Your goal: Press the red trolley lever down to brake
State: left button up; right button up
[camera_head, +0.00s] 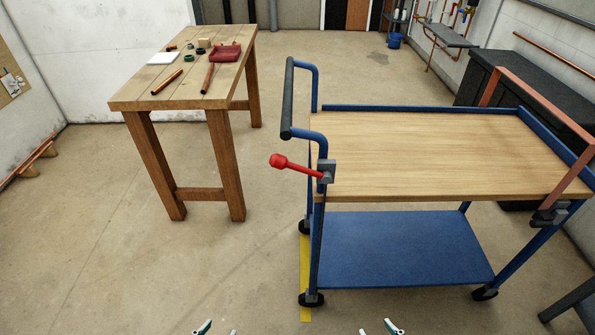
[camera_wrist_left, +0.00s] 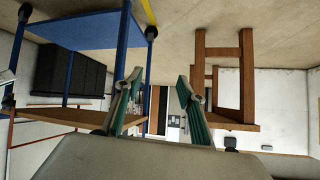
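The red trolley lever (camera_head: 297,167) sticks out to the left from a grey bracket (camera_head: 326,171) on the blue trolley's near left post. Its thick knob end points left and sits slightly higher than the pivot end. The trolley (camera_head: 420,150) has a wooden top and a blue lower shelf. My left gripper (camera_head: 218,329) shows only its fingertips at the bottom edge, apart and empty. It also shows open in the left wrist view (camera_wrist_left: 160,95). My right gripper (camera_head: 378,329) is at the bottom edge too, fingertips apart and empty. Both are well away from the lever.
A wooden workbench (camera_head: 150,90) with small tools and a red tray (camera_head: 224,53) stands at the back left. The trolley's black-gripped handle (camera_head: 287,98) rises above the lever. A yellow floor strip (camera_head: 306,270) runs by the trolley's left wheels. The floor in front is clear.

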pick_arm(q)
jog(key=w+d+r+t+h, duration=0.2)
jog(key=w+d+r+t, duration=0.15)
jog(key=w+r, duration=0.35)
jog(key=n+t+h, duration=0.2)
jog(key=t+h, duration=0.4)
send_near(278, 162)
jog(key=w+d, duration=0.1)
jog(key=w, duration=0.3)
jog(key=shift+x, duration=3.55)
jog(key=shift+s+d, duration=0.1)
jog(key=shift+d, duration=0.05)
grip_shut()
